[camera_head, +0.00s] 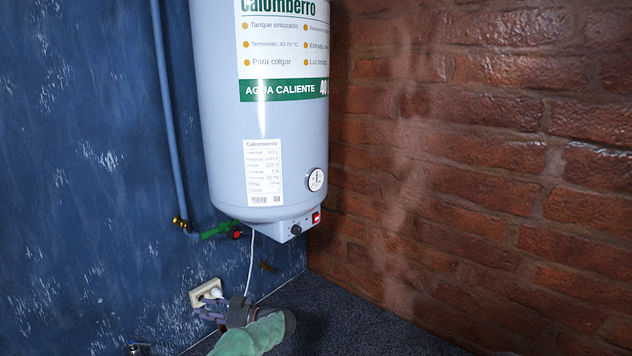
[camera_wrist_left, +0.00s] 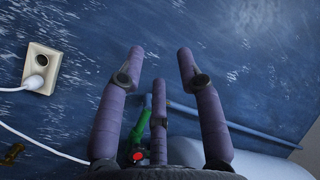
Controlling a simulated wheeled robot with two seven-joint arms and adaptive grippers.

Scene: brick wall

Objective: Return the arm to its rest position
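My left gripper (camera_head: 207,306) is low in the head view, in front of the blue wall by the white socket (camera_head: 206,292). In the left wrist view its purple fingers (camera_wrist_left: 160,62) are spread apart with nothing between them. The socket (camera_wrist_left: 42,68) lies to the left of the fingers there, apart from them. A white plug (camera_wrist_left: 35,84) sits at the socket with a white cord running from it. My left forearm comes in from the bottom of the head view and partly covers the area below the socket. My right gripper does not show.
A white water heater (camera_head: 262,110) hangs in the corner above my arm. A blue pipe (camera_head: 168,110) and a green valve handle (camera_head: 216,231) are at its left. A brick wall (camera_head: 480,170) closes the right side. Dark floor (camera_head: 345,325) lies open below.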

